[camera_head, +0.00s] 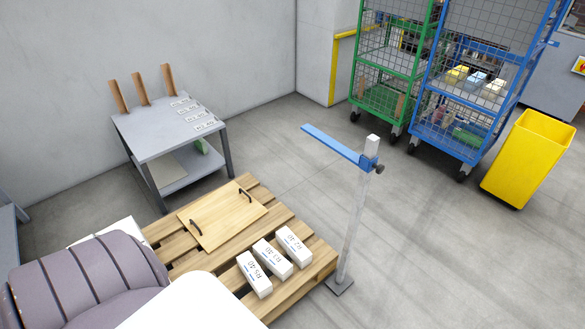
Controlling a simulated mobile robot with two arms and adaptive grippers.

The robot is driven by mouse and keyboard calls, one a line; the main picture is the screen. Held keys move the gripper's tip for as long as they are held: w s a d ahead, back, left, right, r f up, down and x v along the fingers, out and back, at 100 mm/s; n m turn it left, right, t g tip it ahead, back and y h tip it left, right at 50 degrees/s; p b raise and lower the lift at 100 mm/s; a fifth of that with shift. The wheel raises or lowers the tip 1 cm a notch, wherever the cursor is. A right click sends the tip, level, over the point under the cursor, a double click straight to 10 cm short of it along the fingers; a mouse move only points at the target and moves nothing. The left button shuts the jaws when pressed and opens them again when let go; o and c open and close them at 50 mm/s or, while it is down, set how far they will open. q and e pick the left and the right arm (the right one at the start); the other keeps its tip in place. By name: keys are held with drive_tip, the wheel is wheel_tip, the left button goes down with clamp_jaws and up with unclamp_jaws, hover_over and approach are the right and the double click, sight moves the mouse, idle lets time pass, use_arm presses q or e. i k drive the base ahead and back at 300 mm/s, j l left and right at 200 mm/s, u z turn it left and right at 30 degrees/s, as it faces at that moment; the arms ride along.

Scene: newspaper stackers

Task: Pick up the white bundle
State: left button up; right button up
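Three white block-shaped bundles with dark printed labels lie side by side on the wooden pallet (318,262): a left one (254,273), a middle one (272,259) and a right one (294,246). A small white block (492,90) also sits on a shelf in the blue cage trolley, beside a yellow block (456,74) and a light blue block (475,81). I cannot tell which white item the task means. Neither of my grippers is in view. My own grey and white parts cover the lower left and hide part of the pallet.
A wooden board (222,214) with two dark handles lies on the pallet. A post with a blue arm (337,146) stands at its right. Behind are a grey table (160,134), a green cage trolley (384,60), a blue one (448,140) and a yellow bin (527,160). Floor between is clear.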

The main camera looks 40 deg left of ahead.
sight(291, 245)
drive_tip(key=i+u, duration=0.35)
drive_tip(key=u, duration=0.15)
drive_tip(key=i+l+u, duration=0.2)
drive_tip(key=u, duration=0.3)
drive_tip(key=i+l+u, duration=0.35)
drive_tip(key=u, duration=0.15)
drive_tip(key=i+l+u, duration=0.3)
drive_tip(key=u, duration=0.2)
drive_tip(key=l, duration=0.1)
